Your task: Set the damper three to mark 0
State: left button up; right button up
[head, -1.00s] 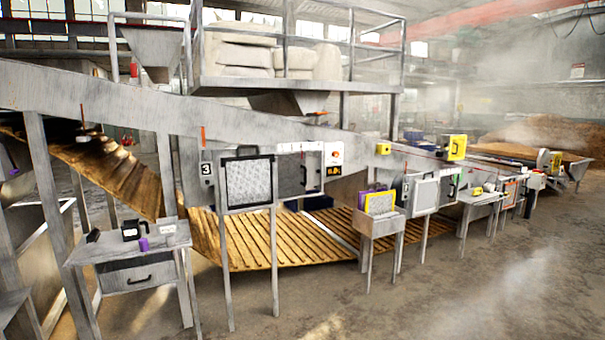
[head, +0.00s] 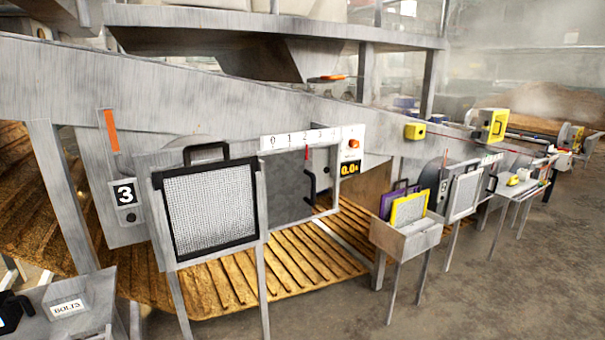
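The number 3 plate (head: 125,194) marks the damper station, left of centre in the head view. Its damper is a dark grey sliding panel (head: 285,190) with a black handle (head: 309,187) at its right edge. Above it runs a white scale strip (head: 300,138) with marks from 0 at the left to 4 at the right. A red pointer (head: 306,153) stands at about mark 2. Neither of my grippers is in view.
A framed mesh screen (head: 210,210) with a black top handle stands left of the damper panel. A display (head: 350,168) reads about 0.0. A bin (head: 405,238) with yellow and purple frames stands to the right. A bench (head: 70,310) is at lower left. Floor is free in front.

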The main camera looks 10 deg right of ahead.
aim_at(290, 180)
jog(key=i, duration=0.85)
jog(key=z, duration=1.8)
